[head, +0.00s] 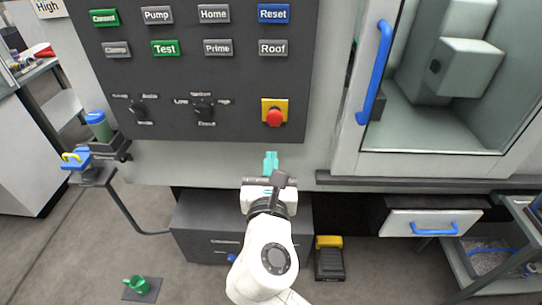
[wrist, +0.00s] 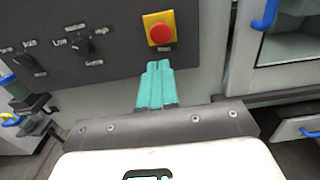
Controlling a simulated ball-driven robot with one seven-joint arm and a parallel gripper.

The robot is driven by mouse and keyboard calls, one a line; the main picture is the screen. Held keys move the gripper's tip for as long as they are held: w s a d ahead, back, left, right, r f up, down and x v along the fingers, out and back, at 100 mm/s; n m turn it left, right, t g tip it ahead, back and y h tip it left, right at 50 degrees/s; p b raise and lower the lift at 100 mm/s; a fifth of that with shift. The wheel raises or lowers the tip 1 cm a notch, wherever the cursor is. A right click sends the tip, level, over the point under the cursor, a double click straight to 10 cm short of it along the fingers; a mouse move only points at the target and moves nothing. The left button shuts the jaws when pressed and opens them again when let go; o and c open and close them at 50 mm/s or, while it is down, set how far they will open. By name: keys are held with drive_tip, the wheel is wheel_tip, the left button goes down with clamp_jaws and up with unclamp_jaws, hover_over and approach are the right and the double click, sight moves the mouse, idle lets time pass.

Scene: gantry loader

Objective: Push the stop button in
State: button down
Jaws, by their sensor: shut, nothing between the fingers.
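The stop button (head: 274,117) is a red round knob on a yellow plate at the lower right of the dark control panel. In the wrist view the red button (wrist: 160,33) is just beyond the fingertips. My gripper (head: 270,158) has teal fingers, shut and empty, below the button and in front of the pale machine face under the panel. In the wrist view the fingers (wrist: 157,68) point up toward the button, with a visible gap between them and it. Whether the button is in or out cannot be told.
A blue door handle (head: 375,72) stands out at the right. A ledge (head: 420,182) runs below the door. A pedal (head: 329,258) is on the floor.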

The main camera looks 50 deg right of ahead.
sight(274, 121)
drive_tip(key=p+x, duration=0.1)
drive_tip(key=x, duration=1)
drive_tip(key=shift+w+d+p, duration=0.25)
drive_tip(key=shift+d+p, duration=0.05)
drive_tip(key=shift+p, duration=0.05)
